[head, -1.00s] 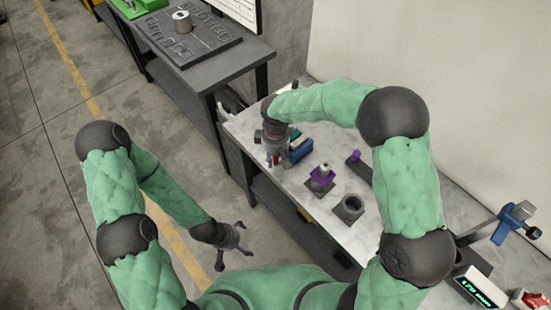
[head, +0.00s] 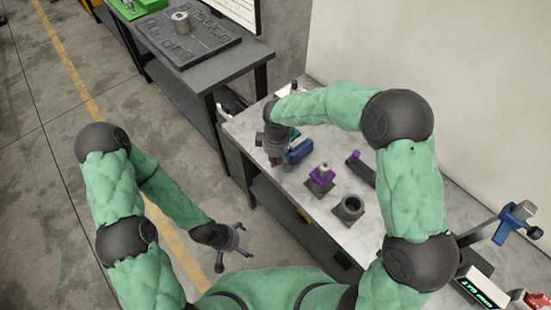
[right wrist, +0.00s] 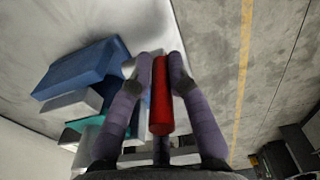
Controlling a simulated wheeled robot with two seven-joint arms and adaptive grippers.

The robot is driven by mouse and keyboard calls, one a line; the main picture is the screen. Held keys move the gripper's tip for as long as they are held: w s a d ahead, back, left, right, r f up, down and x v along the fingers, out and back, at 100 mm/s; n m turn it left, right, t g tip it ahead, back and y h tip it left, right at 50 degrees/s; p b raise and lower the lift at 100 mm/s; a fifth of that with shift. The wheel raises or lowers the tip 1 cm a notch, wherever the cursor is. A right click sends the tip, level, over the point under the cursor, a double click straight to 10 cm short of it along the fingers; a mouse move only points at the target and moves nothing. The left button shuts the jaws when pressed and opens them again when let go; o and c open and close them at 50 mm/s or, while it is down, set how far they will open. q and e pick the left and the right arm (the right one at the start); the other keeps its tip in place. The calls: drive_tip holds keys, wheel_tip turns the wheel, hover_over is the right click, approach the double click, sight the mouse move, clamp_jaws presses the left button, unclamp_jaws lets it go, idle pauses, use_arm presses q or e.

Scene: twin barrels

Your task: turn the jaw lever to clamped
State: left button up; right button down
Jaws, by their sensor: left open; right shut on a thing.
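The jaw lever, a red bar (right wrist: 160,105), lies between the two fingers of my right gripper (right wrist: 160,70) in the right wrist view; the gripper is shut on it. In the head view my right gripper (head: 282,160) is at the left end of the light worktop, and it mostly hides the lever. A blue vise-like block (head: 300,151) stands just right of the gripper; it also fills the left of the right wrist view (right wrist: 85,80). My left gripper (head: 232,250) is open and empty, over the floor beside the worktop.
On the light worktop (head: 330,222), a purple and grey part on a dark base (head: 321,178), a dark ring-shaped holder (head: 349,208) and a purple-tipped tool (head: 358,162) stand to the right. Open floor lies left.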

drive_tip(key=t+y+b, duration=0.1)
drive_tip(key=t+b, duration=0.1)
drive_tip(key=b, duration=0.1)
drive_tip(key=s+t+y+b, duration=0.1)
drive_tip(key=b, duration=0.1)
drive_tip(key=shift+d+f+y, duration=0.3)
drive_tip(key=shift+d+f, duration=0.05)
drive_tip(key=shift+s+d+t+y+b, duration=0.1)
drive_tip(key=shift+t+y+b, duration=0.25)
drive_tip(key=shift+t+b, duration=0.2)
drive_tip(key=shift+s+d+t+y+b, duration=0.1)
drive_tip(key=shift+t+y+b, duration=0.25)
drive_tip(key=shift+t+b, duration=0.15)
drive_tip(key=c, duration=1.3)
unclamp_jaws()
drive_tip(key=shift+a+r, duration=0.1)
drive_tip(key=shift+o, duration=0.5)
drive_tip(key=v, duration=1.2)
drive_tip(key=shift+s, duration=0.1)
